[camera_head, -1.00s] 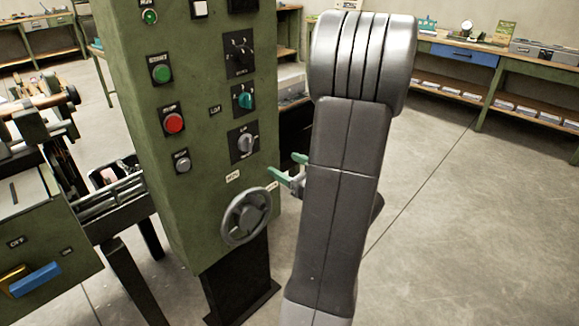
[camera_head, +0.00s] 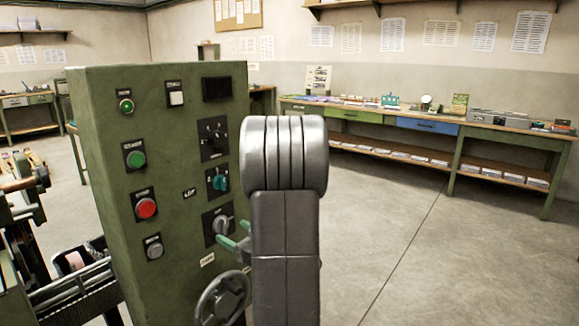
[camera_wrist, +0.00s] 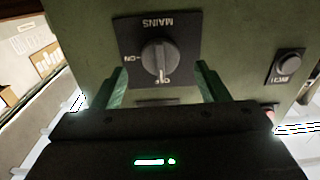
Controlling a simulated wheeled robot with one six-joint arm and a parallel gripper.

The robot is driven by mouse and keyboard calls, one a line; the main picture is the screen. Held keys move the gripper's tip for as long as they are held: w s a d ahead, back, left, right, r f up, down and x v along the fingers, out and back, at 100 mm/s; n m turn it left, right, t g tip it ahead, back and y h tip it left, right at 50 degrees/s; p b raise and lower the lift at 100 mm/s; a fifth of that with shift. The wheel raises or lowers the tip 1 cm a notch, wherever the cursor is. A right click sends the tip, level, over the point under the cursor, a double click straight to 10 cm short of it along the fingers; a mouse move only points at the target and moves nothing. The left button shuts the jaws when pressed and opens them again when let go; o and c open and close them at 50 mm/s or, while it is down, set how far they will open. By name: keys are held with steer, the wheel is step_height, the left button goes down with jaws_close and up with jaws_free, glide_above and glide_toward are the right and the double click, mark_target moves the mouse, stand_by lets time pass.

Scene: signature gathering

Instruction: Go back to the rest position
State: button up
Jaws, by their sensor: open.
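The green control cabinet (camera_head: 105,180) stands left of centre in the head view. My gripper (camera_head: 233,235) has green fingers and is in front of its lower panel, close to the grey MAINS rotary switch (camera_head: 219,222). In the wrist view, my gripper (camera_wrist: 160,78) is open, with one finger on each side of the MAINS switch (camera_wrist: 160,55). The switch's white mark points to the OFF label. I cannot tell whether the fingers touch it. My arm hides part of the cabinet's right side.
A handwheel (camera_head: 222,298) sticks out below the switch. A grey button (camera_head: 153,247) and a red button (camera_head: 146,208) are to its left. A workbench (camera_head: 400,122) stands along the back wall. The floor (camera_head: 400,240) to the right is clear.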

mark_target(226, 227)
steer(key=shift+x, duration=1.9)
